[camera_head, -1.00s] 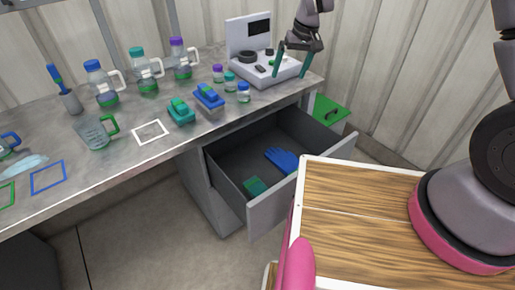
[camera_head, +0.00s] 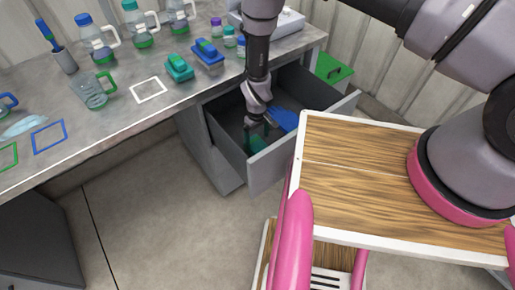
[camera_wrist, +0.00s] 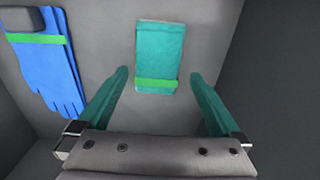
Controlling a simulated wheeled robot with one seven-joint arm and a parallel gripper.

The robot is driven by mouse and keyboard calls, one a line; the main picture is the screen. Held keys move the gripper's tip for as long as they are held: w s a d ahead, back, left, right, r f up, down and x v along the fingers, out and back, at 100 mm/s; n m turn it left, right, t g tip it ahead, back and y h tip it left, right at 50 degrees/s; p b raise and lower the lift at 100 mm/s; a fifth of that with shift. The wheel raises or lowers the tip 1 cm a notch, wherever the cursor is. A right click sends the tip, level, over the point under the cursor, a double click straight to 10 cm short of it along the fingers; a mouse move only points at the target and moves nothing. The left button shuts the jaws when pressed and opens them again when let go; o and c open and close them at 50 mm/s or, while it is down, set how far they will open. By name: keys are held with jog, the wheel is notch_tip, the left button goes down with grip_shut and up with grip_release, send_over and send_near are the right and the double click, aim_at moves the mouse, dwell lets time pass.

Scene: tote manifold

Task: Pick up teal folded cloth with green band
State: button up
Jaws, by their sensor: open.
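The teal folded cloth with a green band (camera_wrist: 158,52) lies flat on the floor of the open drawer. In the head view the cloth (camera_head: 258,142) shows partly, with my gripper and arm covering some of it. My gripper (camera_wrist: 160,80) is open, its two teal fingers spread wide. In the wrist view the cloth appears between and beyond the fingertips, with nothing held. In the head view my gripper (camera_head: 258,124) is down inside the drawer, over the cloth.
A blue glove with a green band (camera_wrist: 50,65) lies beside the cloth in the drawer. The grey drawer walls (camera_head: 225,140) stand close around my gripper. The bench above (camera_head: 120,125) carries bottles, a beaker and blocks. A green-topped box (camera_head: 330,68) stands behind the drawer.

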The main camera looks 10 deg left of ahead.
aim_at(258, 146)
jog(key=shift+w+d+f, duration=0.1)
jog(key=shift+w+f, duration=0.05)
jog(key=shift+f, duration=3)
jog(key=c, duration=1.1)
